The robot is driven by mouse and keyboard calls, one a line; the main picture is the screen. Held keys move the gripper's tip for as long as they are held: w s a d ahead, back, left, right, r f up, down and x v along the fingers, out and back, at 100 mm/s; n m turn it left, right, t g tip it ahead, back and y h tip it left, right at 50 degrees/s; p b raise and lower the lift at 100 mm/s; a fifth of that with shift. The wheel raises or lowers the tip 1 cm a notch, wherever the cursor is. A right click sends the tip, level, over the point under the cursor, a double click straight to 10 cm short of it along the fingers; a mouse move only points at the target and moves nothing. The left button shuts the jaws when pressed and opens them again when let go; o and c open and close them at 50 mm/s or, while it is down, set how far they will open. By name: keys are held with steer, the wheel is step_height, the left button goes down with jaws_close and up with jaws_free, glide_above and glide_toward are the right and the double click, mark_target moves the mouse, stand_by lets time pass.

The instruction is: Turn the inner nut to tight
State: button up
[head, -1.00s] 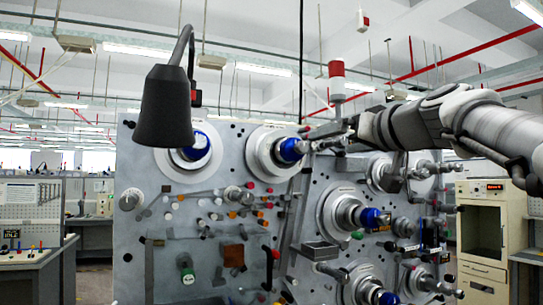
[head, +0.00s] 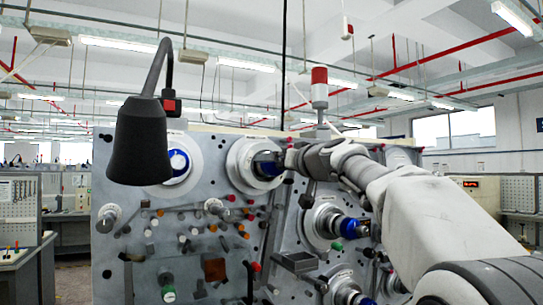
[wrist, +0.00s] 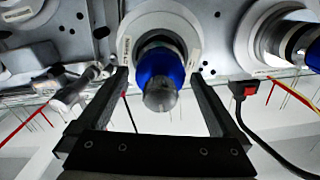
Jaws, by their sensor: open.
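The spindle at the top middle of the grey panel has a white flange (wrist: 143,28), a blue nut-like collar (wrist: 160,64) and a dull grey rounded end (wrist: 160,96). I cannot tell for certain which part is the inner nut. In the head view, this spindle's blue collar (head: 266,168) is partly hidden by my gripper (head: 279,161). In the wrist view, my gripper (wrist: 160,100) is open, one dark finger on each side of the spindle's end. The blue collar shows between the fingers with visible gaps, and neither finger appears to touch it.
Another blue-collared spindle (head: 178,163) is to the left, and one (head: 343,228) is lower right under my arm. A black lamp (head: 140,140) hangs at the left; its red switch (wrist: 243,90) shows in the wrist view. Several pegs and levers stick out below.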

steer(key=shift+w+a, duration=0.25)
steer(key=shift+w, duration=0.3)
steer(key=c, duration=1.3)
